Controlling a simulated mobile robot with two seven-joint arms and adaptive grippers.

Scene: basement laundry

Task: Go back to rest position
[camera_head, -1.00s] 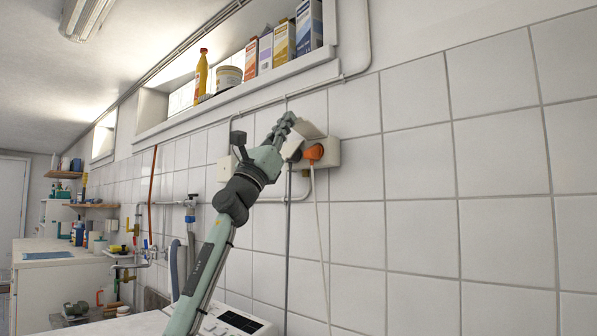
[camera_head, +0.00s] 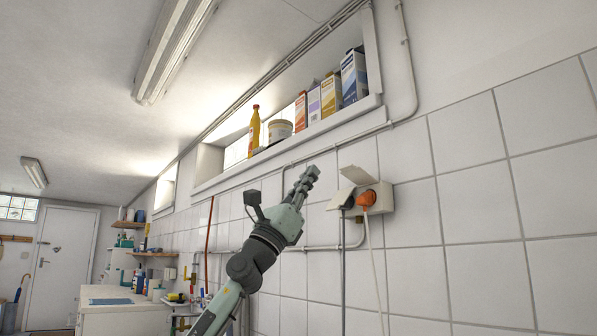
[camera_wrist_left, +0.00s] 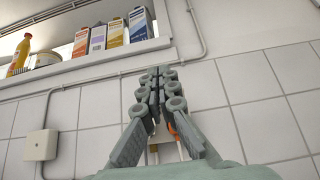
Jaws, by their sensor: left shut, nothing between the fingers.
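My left gripper (camera_head: 305,182) is raised in front of the white tiled wall, with its arm coming up from the lower edge. Its fingers are shut and empty, pointing up and to the right. In the left wrist view the fingers (camera_wrist_left: 160,88) lie together and hide part of the wall socket behind them. The socket box (camera_head: 378,198) is on the wall to the right of the gripper, apart from it in the head view. An orange plug (camera_head: 367,198) sits in it, and its covers stand raised. My right gripper is not in view.
A window ledge (camera_head: 290,140) above holds a yellow bottle (camera_head: 254,128), a tub (camera_head: 279,130) and several cartons (camera_head: 330,92). Pipes run along the wall. A counter (camera_head: 118,312) and a white door (camera_head: 62,262) are at the far left. A small box (camera_wrist_left: 42,145) is on the wall.

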